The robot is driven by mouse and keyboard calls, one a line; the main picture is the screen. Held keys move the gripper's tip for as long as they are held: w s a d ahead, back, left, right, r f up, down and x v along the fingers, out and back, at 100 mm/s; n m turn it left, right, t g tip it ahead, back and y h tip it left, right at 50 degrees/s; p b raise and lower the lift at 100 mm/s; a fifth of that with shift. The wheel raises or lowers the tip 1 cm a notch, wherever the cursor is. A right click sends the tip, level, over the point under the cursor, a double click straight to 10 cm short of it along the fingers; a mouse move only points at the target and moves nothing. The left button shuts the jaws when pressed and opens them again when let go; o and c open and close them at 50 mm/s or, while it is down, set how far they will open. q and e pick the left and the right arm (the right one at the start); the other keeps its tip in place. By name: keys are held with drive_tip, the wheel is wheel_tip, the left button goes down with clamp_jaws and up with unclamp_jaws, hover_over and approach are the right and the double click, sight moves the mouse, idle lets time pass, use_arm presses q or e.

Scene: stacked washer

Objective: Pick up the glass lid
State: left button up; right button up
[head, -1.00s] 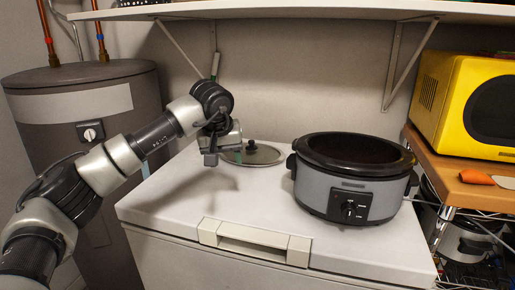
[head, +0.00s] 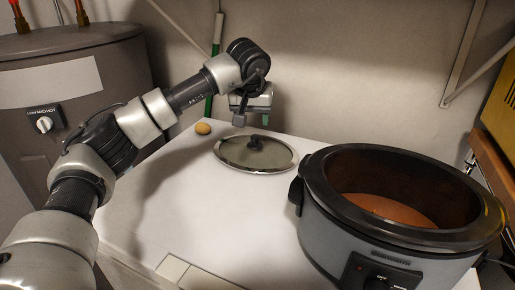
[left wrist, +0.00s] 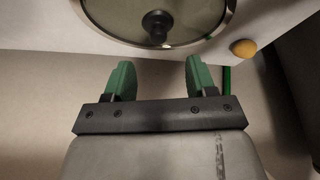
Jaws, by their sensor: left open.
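The glass lid (head: 256,154) lies on the white top of the chest, left of the slow cooker. It is oval, with a metal rim and a dark knob (head: 256,142) at its middle. My left gripper (head: 252,119) hangs just above and behind the lid, apart from it. In the left wrist view the lid (left wrist: 120,22) is at the top, its knob (left wrist: 157,24) beyond the two green fingers. Those fingers of my left gripper (left wrist: 155,75) are spread with nothing between them. My right gripper is not in view.
The open slow cooker (head: 400,235) stands right of the lid. A small yellow-orange round thing (head: 203,128) lies left of the lid. A green pole (head: 213,60) stands behind my left arm. The white chest top (head: 200,215) is clear in front of the lid.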

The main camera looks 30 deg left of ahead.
sight(255, 135)
use_arm(q)
drive_tip(key=x, duration=0.8)
drive_tip(key=shift+w, duration=0.1)
drive_tip(key=shift+r, duration=0.15)
drive_tip(key=c, duration=1)
